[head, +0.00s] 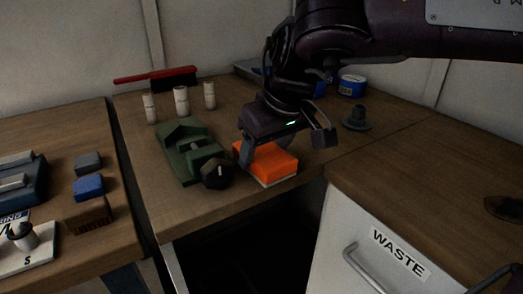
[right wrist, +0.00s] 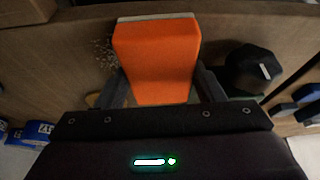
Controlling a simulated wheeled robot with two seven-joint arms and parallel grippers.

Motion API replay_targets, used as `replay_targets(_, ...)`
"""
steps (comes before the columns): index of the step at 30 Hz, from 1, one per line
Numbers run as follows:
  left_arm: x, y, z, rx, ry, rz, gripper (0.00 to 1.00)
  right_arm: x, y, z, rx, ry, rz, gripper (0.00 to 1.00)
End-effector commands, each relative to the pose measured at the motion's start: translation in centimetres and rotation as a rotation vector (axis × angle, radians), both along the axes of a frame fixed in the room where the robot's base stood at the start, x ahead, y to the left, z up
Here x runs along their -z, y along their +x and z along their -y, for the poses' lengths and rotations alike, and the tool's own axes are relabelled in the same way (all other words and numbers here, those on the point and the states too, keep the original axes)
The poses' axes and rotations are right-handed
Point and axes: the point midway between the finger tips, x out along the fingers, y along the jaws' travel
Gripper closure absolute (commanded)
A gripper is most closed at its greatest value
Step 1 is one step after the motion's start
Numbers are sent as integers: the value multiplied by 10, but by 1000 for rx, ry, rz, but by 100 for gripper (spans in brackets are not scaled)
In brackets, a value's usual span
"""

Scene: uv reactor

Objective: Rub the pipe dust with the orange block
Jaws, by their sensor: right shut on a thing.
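The orange block (head: 265,163) has a pale layer along its lower side and is at the front part of the wooden table. My right gripper (head: 280,150) is over it with a finger on each side. In the right wrist view the orange block (right wrist: 157,62) sits between the two fingers of the gripper (right wrist: 160,88), which are shut on it. A patch of dark specks, which looks like the dust (right wrist: 103,52), lies on the wood right beside the block. I cannot tell whether the block touches the table. My left gripper is not in view.
A green fixture (head: 188,152) with a black knob (head: 216,174) stands close left of the block. Several white cylinders (head: 181,101) and a red-handled brush (head: 155,76) are behind. A waste cabinet (head: 375,235) is front right. A dark conical piece (head: 357,118) stands at right.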

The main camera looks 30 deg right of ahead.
Motion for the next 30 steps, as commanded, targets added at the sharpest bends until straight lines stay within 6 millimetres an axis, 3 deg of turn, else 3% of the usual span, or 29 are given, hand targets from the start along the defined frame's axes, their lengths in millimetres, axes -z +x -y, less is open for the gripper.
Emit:
replay_targets(6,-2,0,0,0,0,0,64,-2,2,19,4,0,2,56)
replay_targets(30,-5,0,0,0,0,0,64,2,5,66,6,-2,1,56)
